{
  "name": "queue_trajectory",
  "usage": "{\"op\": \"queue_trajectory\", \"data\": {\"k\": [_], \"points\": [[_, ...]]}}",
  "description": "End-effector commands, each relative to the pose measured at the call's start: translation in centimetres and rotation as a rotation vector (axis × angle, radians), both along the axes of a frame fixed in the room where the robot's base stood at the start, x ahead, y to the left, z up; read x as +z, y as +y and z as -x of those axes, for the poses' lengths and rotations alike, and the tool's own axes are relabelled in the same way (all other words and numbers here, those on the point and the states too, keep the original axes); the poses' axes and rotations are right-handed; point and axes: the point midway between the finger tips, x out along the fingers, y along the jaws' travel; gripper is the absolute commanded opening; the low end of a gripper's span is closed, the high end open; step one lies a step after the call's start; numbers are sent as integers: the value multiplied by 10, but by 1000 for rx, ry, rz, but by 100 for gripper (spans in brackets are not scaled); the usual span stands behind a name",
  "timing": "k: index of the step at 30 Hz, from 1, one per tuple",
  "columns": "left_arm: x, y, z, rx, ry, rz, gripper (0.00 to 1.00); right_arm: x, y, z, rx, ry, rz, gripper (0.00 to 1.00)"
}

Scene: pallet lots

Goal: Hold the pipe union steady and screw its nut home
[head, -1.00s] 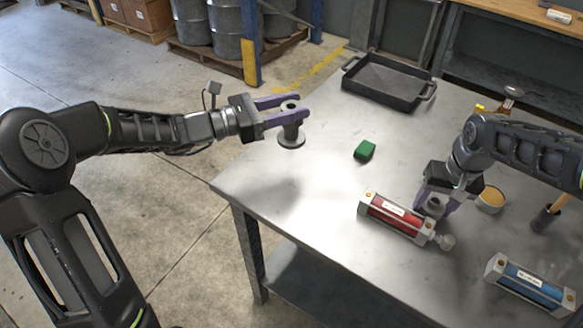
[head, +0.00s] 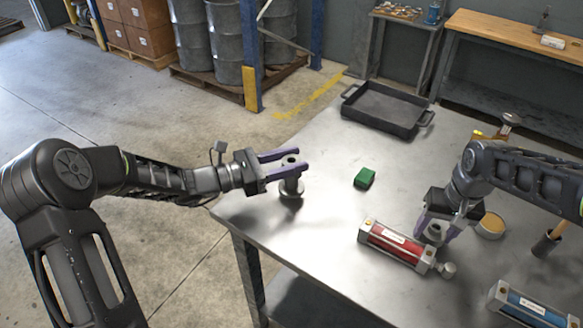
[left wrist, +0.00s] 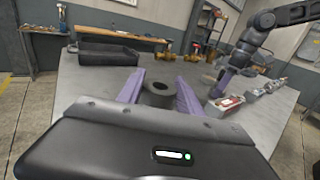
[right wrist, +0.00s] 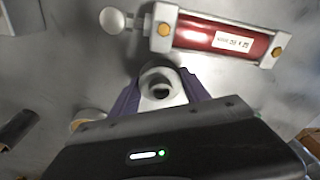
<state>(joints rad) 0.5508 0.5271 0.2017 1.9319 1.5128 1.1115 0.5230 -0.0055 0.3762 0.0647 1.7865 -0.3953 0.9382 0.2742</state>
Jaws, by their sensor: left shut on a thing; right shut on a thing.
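A grey flanged pipe union body (head: 291,187) is upright between the purple fingers of my left gripper (head: 289,161), which is shut on it near the table's left corner. Its round top opening shows in the left wrist view (left wrist: 158,88). I cannot tell if its flange touches the table. My right gripper (head: 435,231) points down, shut on a grey ring-shaped nut (right wrist: 160,84) beside the red cylinder. The nut's hole shows in the right wrist view; its underside is hidden. Union and nut are well apart.
A red cylinder (head: 396,244) lies beside my right gripper. A blue cylinder (head: 531,303), an amber-topped round tin (head: 490,226) and a wooden-handled tool (head: 547,242) are at the right. A green block (head: 364,178) and a black tray (head: 385,109) lie farther back. The tabletop between the grippers is mostly clear.

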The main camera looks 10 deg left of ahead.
Motion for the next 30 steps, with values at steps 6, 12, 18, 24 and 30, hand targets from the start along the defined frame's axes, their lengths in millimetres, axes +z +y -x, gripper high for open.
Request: {"op": "queue_trajectory", "data": {"k": [6,12,18,24,30], "points": [[-23,0,0,-1,-1,3,0,3,0,0,0,0,0,0],[-25,0,0,0,-3,2,0,2,0,0,0,0,0,0],[-29,0,0,0,-2,2,0,-1,0,0,0,0,0,0],[-29,0,0,0,1,1,58,0,0,0,0,-1,0,0],[-29,0,0,0,1,1,64,0,0,0,0,0,0,0]]}}
